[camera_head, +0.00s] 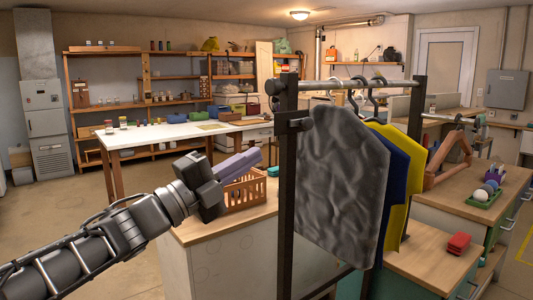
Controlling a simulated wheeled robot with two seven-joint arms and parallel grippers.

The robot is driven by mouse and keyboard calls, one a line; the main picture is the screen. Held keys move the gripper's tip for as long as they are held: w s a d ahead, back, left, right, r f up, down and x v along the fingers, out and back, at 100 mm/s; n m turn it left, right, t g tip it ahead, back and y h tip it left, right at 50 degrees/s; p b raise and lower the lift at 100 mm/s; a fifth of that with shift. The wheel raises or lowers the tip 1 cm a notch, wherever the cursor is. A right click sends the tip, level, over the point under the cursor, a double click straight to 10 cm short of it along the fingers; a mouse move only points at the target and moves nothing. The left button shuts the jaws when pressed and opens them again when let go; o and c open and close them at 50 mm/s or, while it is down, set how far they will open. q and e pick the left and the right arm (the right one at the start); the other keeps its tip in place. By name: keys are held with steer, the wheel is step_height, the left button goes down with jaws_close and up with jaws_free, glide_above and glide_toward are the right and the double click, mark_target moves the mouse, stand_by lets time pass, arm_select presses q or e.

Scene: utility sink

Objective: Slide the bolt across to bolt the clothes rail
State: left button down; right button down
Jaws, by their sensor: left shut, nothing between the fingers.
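The clothes rail (318,85) is a grey bar between two dark uprights. A near upright (287,190) stands right of centre. A dark fitting with a round knob (307,124), seemingly the bolt, sits on this upright a little below the bar. How far the bolt is slid across is too small to tell. My left gripper (258,154) comes in from the left, with lavender fingers together and empty. In the picture it is left of and below the knob, apart from it. My right gripper is not in view.
Grey, blue and yellow garments (343,185) hang from the rail, right of the near upright. An orange slatted crate (246,196) stands on a wooden counter (195,233) behind my left gripper. A white table (160,133) stands farther back. Floor at the left is clear.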

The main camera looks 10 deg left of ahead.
arm_select(q)
steer(key=shift+v, duration=1)
steer(key=shift+f, duration=0.1)
